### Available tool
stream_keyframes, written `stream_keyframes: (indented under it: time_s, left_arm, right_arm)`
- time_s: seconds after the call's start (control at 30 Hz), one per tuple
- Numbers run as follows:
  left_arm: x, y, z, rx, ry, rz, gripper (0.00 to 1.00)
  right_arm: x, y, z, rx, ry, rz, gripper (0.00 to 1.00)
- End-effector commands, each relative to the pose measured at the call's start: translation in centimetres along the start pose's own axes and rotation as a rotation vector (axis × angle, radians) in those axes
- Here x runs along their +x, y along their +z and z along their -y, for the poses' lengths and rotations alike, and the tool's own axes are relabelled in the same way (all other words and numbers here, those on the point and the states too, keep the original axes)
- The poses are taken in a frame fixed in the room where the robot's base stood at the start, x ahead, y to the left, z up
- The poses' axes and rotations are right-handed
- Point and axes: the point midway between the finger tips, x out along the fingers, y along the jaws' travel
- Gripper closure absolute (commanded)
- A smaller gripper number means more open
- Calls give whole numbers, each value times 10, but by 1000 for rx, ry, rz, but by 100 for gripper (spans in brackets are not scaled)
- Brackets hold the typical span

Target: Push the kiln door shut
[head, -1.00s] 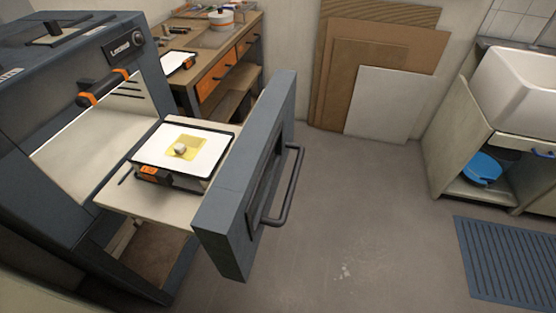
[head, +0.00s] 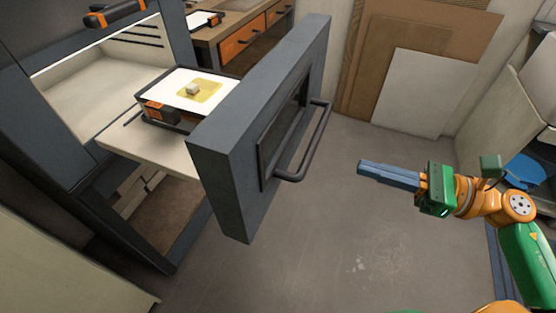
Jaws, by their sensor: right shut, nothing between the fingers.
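The kiln (head: 60,150) stands at the left with its drawer-like door (head: 225,165) pulled out towards the right. The dark door panel carries a bar handle (head: 318,145) on its outer face. Behind the door, a pale shelf (head: 155,145) slides out from the kiln, bearing a black-framed tray (head: 228,76) with a white sheet, a yellow patch and a small pale lump. My right gripper (head: 362,168) is shut and empty, its blue fingers pointing left towards the door, to the right of the handle and apart from it. My left gripper is not in view.
A wooden workbench (head: 240,42) with orange drawers stands behind the kiln. Boards (head: 430,95) lean on the back wall. A cabinet with a blue bowl (head: 527,172) is at the right, behind my arm. The floor (head: 320,240) before the door is clear.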

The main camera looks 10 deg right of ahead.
Motion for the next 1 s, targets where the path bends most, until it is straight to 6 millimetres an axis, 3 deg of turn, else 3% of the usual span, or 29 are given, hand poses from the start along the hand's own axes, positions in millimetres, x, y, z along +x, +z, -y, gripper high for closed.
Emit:
stream_keyframes:
  time_s: [0.17, 0.6, 0.8, 1.0]
  left_arm:
    - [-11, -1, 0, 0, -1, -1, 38]
    - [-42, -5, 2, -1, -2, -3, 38]
    - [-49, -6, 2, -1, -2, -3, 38]
    - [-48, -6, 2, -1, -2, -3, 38]
  right_arm:
    - [25, 6, -3, -14, 11, -3, 100]
    - [117, 9, -1, -9, 5, 4, 100]
    - [136, 5, -1, -6, 3, 3, 100]
    - [139, 2, -1, -5, 3, 1, 100]
